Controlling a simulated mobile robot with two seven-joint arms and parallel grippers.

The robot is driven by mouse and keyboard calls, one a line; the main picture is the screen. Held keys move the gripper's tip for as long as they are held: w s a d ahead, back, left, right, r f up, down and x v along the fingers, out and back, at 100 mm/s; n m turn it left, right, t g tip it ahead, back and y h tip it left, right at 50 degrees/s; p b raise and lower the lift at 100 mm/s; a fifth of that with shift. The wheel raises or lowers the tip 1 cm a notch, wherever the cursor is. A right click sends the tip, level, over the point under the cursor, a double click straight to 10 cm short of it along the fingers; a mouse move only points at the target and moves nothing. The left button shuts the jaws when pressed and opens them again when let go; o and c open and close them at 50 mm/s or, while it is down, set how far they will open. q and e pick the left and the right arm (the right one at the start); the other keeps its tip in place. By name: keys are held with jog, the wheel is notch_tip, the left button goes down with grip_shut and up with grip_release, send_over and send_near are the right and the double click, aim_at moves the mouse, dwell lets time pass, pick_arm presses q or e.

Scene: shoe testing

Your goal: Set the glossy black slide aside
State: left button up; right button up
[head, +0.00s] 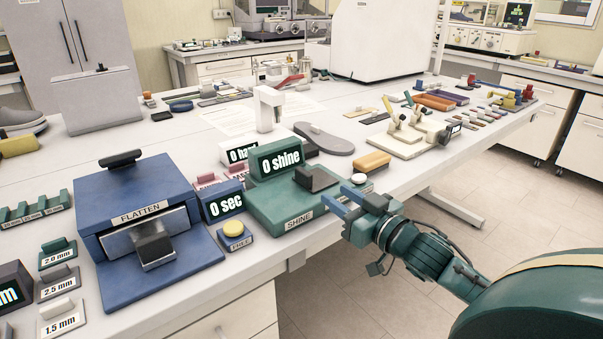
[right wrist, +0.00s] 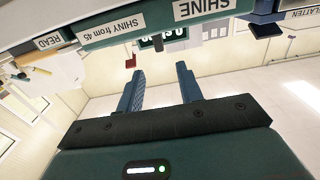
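A dark block (head: 317,178), which looks like the black slide, sits on top of the green SHINE tester (head: 275,208). The tester's screen reads 0 shine. I cannot tell the block's gloss for certain. My right gripper (head: 338,197) is at the tester's front right corner, just off the table edge, with its blue fingers apart and nothing between them. In the right wrist view the gripper (right wrist: 160,72) is also open and empty, and the tester's front with its SHINE label (right wrist: 200,8) shows upside down above it. My left gripper is not in view.
A blue FLATTEN press (head: 140,210) and a FREE button (head: 234,229) stand left of the tester. Free tabletop is scarce near the tester.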

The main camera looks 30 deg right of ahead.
aim_at(310, 178)
jog(key=w, duration=0.7)
jog(key=w+a, duration=0.1)
jog(key=w, duration=0.3)
jog(key=shift+w, duration=0.3)
grip_shut()
